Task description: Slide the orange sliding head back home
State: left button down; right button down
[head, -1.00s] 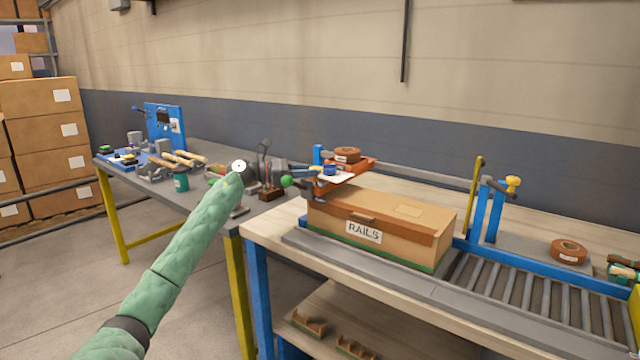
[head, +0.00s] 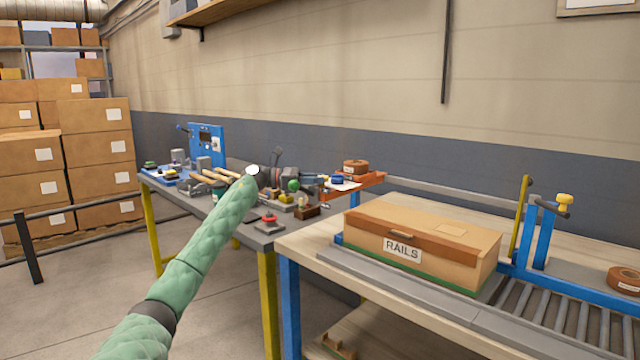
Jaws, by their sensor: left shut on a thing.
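The orange sliding head (head: 368,179) is small in the head view, just beyond the far left corner of the RAILS box. A brown tape roll, a white sheet and a small blue part show at it. My left arm reaches in from the lower left. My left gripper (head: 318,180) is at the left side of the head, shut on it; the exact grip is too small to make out. A green ball (head: 293,186) shows beside the gripper. My right gripper is not in view.
A blue frame with a yellow knob (head: 564,200) stands right. A grey bench with tools and a blue panel (head: 206,143) is at left.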

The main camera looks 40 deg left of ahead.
pick_arm(q)
jog(key=shift+a+r, duration=0.15)
jog(key=shift+a, duration=0.1)
jog(key=c, duration=1.2)
grip_release()
jog(key=shift+o, duration=1)
jog(key=shift+a, duration=0.15)
jog(key=shift+s, duration=0.1)
jog(key=b+v, duration=0.1)
jog(key=v, duration=0.6)
jog(key=shift+s+a, duration=0.2)
jog(key=shift+a, duration=0.05)
